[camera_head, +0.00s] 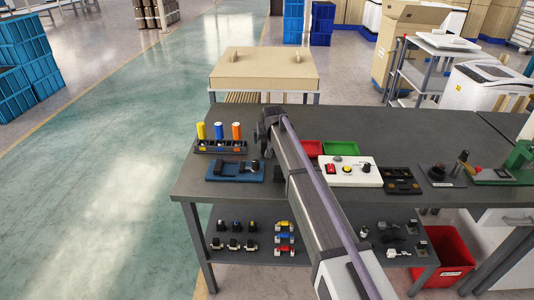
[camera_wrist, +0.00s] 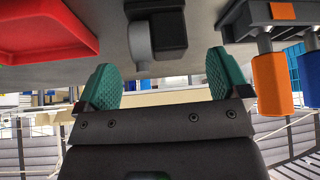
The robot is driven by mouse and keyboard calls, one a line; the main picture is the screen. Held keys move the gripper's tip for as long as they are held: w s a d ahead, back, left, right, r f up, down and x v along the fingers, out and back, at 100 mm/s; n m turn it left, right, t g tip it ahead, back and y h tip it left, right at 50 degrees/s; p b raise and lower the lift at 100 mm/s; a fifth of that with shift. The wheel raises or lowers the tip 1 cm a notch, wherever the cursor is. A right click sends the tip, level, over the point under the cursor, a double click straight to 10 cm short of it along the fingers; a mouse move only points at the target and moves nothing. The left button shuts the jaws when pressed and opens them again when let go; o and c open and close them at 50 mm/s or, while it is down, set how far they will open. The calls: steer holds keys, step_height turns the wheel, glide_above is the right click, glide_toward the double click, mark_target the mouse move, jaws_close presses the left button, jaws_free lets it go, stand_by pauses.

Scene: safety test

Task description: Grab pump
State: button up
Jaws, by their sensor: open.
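In the wrist view, a dark block with a light grey round part, which looks like the pump (camera_wrist: 168,30), stands on the grey table top. The picture is upside down, with the table at the top. My gripper (camera_wrist: 160,78) is open. Its two teal ridged fingers are wide apart, one on each side of the pump's line, with a gap between them and the pump. Nothing is held.
The orange cylinder (camera_head: 236,131) stands with a yellow and a blue one in a rack left of my gripper. A red tray (camera_head: 312,148) and green tray (camera_head: 341,148) lie right. A white button box (camera_head: 345,172) and blue fixture (camera_head: 234,172) are nearer the front.

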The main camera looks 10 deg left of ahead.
mark_target(267, 143)
steer(key=b+x, duration=0.4)
steer(key=x, duration=0.1)
steer(key=shift+f, duration=0.35)
steer(key=shift+d+r, duration=0.1)
steer(key=shift+r, duration=0.2)
steer(key=c, duration=1.2)
